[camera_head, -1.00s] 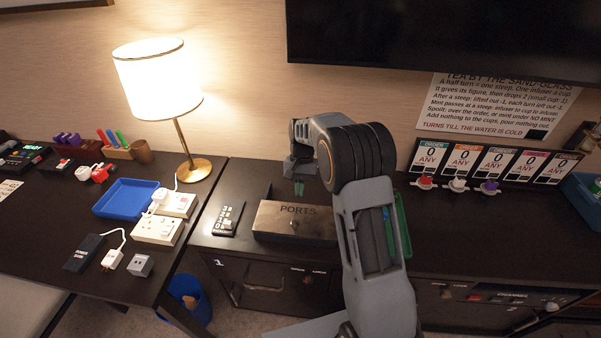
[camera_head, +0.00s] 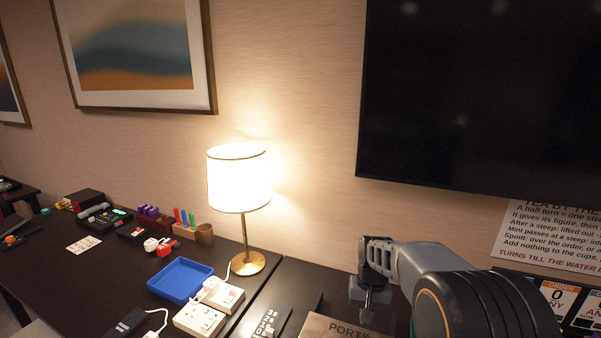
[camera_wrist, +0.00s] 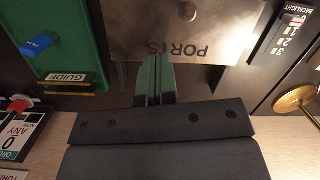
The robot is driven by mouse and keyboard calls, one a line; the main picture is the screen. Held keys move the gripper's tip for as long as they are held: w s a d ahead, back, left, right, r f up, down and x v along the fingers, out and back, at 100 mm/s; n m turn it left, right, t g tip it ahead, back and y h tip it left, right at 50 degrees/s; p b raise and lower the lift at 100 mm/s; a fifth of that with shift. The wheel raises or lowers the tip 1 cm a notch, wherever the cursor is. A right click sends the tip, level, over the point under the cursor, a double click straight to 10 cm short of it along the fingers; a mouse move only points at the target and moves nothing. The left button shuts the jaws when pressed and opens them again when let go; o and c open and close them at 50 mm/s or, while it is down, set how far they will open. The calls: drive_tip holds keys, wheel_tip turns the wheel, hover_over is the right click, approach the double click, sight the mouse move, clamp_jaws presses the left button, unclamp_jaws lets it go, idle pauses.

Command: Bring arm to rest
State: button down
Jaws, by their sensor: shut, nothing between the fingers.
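My gripper (camera_wrist: 155,78) shows in the wrist view with its two green-tipped fingers together and nothing between them. Its fingertips appear in front of the metal PORTS box (camera_wrist: 215,25), seen upside down there; I cannot tell the exact gap. In the head view my arm (camera_head: 440,285) is folded at the lower right, with the wrist hanging above the dark counter near the PORTS box (camera_head: 335,328). The fingertips are hard to make out in the head view.
A lit lamp (camera_head: 240,180) stands left of my arm. A blue tray (camera_head: 180,280) and white sockets (camera_head: 200,318) are on the left desk. A television (camera_head: 480,95) hangs on the wall. A green tray (camera_wrist: 60,40) lies beside the box.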

drive_tip(key=s+r+t, duration=0.2)
drive_tip(key=s+r, duration=0.2)
drive_tip(key=s, duration=0.3)
drive_tip(key=s+r+n+t, duration=0.1)
drive_tip(key=s+r+t, duration=0.2)
drive_tip(key=s, duration=0.5)
drive_tip(key=shift+s+r+n+h+p, duration=0.2)
drive_tip(key=shift+r+n+h+p, duration=0.1)
drive_tip(key=shift+r+h+p, duration=0.1)
